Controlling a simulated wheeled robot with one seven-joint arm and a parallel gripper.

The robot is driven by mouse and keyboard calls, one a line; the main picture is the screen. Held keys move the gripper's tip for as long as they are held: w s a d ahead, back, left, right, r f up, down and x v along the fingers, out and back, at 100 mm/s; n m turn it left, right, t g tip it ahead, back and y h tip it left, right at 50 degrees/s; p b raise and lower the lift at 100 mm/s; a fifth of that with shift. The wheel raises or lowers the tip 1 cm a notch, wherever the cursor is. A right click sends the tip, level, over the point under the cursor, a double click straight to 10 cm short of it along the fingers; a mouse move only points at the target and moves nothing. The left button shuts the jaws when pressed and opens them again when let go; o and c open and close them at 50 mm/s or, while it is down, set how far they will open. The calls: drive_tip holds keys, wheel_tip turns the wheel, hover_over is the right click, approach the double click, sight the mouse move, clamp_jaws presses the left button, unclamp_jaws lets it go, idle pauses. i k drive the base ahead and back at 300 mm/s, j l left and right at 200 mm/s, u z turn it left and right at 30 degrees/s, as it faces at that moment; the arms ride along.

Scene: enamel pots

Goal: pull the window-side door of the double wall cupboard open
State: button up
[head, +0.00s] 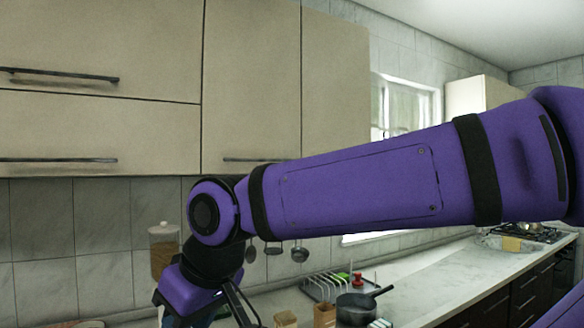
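A cream wall cupboard stands left of the window (405,106). Its tall front door (251,75) looks shut, and part of a dark bar handle (245,159) shows at its lower edge. A further cream panel (336,80) lies between that door and the window; I cannot tell whether it is a second door or the cupboard's side. My purple arm hides the lower part of this panel. My gripper (238,306) is at the bottom of the picture, below the cupboard and apart from it. Its tips are cut off or hidden, so its opening does not show.
Two stacked cream fronts with a dark upper handle (60,76) and a lower one (57,160) are at the left. A jar (163,246), a dish rack (322,287) and a dark pan (355,308) stand below. The counter (436,283) runs right towards a hob (530,230). Another cupboard (464,97) hangs beyond the window.

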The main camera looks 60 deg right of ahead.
sight(336, 100)
drive_tip(key=z, duration=2.1)
